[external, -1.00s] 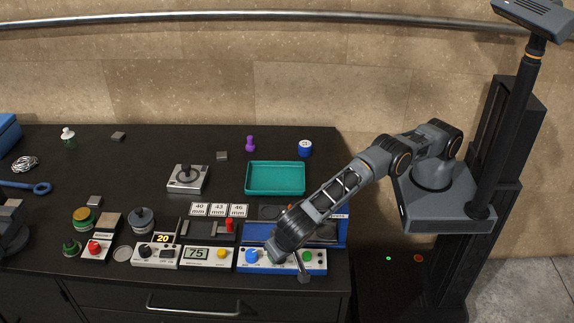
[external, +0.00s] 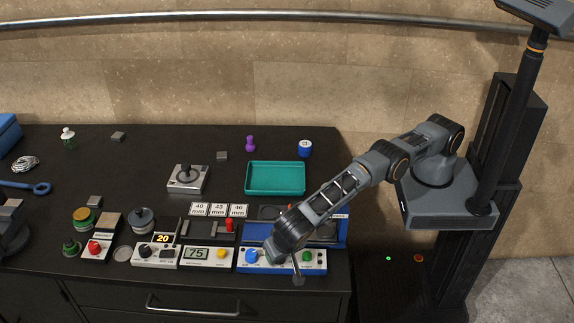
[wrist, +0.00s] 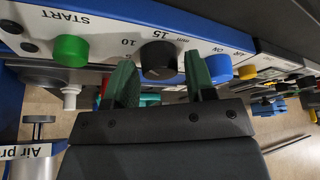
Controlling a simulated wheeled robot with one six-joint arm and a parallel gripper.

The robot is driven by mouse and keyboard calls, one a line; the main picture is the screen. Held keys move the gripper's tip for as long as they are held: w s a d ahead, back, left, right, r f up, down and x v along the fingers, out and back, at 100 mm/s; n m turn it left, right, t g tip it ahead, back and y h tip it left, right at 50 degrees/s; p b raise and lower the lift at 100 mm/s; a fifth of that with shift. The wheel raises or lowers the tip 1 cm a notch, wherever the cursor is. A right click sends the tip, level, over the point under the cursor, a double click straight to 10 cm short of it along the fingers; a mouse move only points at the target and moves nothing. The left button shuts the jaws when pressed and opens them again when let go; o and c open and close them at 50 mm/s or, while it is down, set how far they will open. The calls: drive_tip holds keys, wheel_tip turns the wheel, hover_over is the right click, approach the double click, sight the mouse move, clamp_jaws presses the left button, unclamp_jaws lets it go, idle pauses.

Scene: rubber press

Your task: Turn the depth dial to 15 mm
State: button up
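The depth dial (wrist: 158,62) is a black round knob on the white front of the blue press. In the wrist view the numbers 10 and 15 and "mm" are printed by it. A small pale mark shows on its face, but I cannot read its setting surely. My gripper (wrist: 160,84) is open, with one green finger on each side of the dial and a small gap visible at each side. In the external view my gripper (external: 273,258) is at the press front (external: 314,268) and hides the dial.
A green START button (wrist: 70,50) and a blue knob (wrist: 219,68) flank the dial on the same panel. A yellow button (external: 221,254) is on the unit with the display 75. A teal tray (external: 275,178) stands behind the press.

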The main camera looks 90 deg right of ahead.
drive_tip(key=shift+o, duration=0.8)
drive_tip(key=shift+s+a+r, duration=0.1)
drive_tip(key=shift+a+r, duration=0.15)
drive_tip(key=shift+r, duration=0.2)
wheel_tip(320, 180, up, 9)
drive_tip(key=p, duration=0.6)
drive_tip(key=shift+s+a+p, duration=0.2)
drive_tip(key=shift+s+p, duration=0.05)
drive_tip(key=shift+p, duration=0.1)
drive_tip(key=shift+f, duration=0.1)
